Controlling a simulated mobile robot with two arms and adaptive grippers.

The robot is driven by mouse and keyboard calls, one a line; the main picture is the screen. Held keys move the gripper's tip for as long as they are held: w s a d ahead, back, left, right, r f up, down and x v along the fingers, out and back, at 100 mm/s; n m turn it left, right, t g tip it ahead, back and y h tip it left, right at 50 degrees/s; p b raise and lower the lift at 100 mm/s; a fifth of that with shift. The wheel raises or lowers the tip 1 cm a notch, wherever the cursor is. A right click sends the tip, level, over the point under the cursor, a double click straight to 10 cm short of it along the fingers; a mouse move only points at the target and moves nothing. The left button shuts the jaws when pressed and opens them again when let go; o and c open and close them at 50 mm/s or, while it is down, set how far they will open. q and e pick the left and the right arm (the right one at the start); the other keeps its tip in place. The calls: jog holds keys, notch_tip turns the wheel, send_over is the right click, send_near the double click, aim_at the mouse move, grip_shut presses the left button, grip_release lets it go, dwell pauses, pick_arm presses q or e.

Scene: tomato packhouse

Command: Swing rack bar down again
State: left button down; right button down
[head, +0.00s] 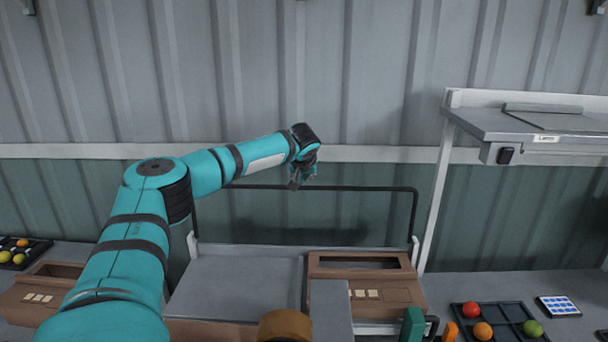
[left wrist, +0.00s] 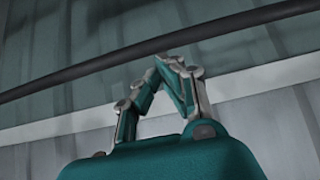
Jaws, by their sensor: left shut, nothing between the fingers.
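The rack bar (head: 365,188) is a thin black bar, raised upright above the rack (head: 245,250) in the middle of the head view. Its top runs level, and its sides come down to the rack's back corners. My left gripper (head: 295,184) is at the bar's top, left of its middle, with the fingers pointing down. In the left wrist view the bar (left wrist: 110,64) crosses slantwise beyond the fingertips (left wrist: 172,60). The fingers are shut with nothing between them. I cannot tell whether they touch the bar. My right gripper is not in view.
Cardboard boxes (head: 385,297) sit at the rack's front right and at far left. A tray (head: 505,312) with coloured tomatoes lies on the right bench. A grey shelf unit (head: 530,122) stands at upper right. A corrugated wall (head: 365,60) closes the back.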

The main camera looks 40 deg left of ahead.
pick_arm(q)
jog(key=shift+s+d, duration=0.15)
jog(key=shift+f, duration=0.1)
dwell(0.3)
